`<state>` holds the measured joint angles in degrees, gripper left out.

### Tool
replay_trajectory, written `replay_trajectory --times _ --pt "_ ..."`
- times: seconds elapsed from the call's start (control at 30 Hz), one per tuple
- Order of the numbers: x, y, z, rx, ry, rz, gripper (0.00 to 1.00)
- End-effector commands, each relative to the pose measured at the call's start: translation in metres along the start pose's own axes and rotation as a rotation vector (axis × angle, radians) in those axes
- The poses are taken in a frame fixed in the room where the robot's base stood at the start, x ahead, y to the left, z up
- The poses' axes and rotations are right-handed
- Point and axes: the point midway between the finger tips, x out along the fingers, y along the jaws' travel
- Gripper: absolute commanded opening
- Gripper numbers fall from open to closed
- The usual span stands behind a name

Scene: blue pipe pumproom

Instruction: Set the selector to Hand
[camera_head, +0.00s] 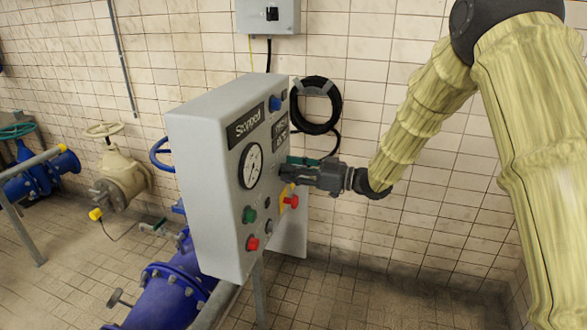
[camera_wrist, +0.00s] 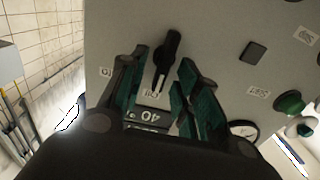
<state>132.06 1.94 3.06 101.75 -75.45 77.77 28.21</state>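The selector (camera_wrist: 167,58) is a black knob on the grey panel face in the wrist view. Its white mark points down in the picture, toward a small label (camera_wrist: 152,93) that looks like an upside-down "Off". Another small label (camera_wrist: 104,72) at the left is too small to read surely. My gripper (camera_wrist: 159,68) is open, its dark green-padded fingers on either side of the knob; I cannot tell whether they touch it. In the head view my gripper (camera_head: 288,170) is at the right part of the control panel's front (camera_head: 205,150), and the selector is hidden there.
The panel also bears a round gauge (camera_head: 251,165), a green button (camera_head: 250,215), a red button (camera_head: 253,243), a red emergency stop (camera_head: 291,201) on yellow and a blue lamp or button (camera_head: 275,103). A coiled black cable (camera_head: 316,105) hangs behind. Blue pipework (camera_head: 170,285) lies left.

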Motion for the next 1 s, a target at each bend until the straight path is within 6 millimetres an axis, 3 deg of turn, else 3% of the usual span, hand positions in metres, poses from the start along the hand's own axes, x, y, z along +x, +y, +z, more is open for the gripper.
replay_trajectory --times 0.1,0.3,0.67,1.0 --pt "-0.0001 0.0000 0.0002 0.000 0.000 0.000 0.32" --pt "-0.0002 0.0001 0.0002 0.000 0.000 0.000 0.00" --pt "-0.0003 -0.0004 0.0025 -0.029 0.000 0.000 0.00" --pt "-0.0003 -0.0031 0.0068 -0.221 0.000 0.001 0.00"
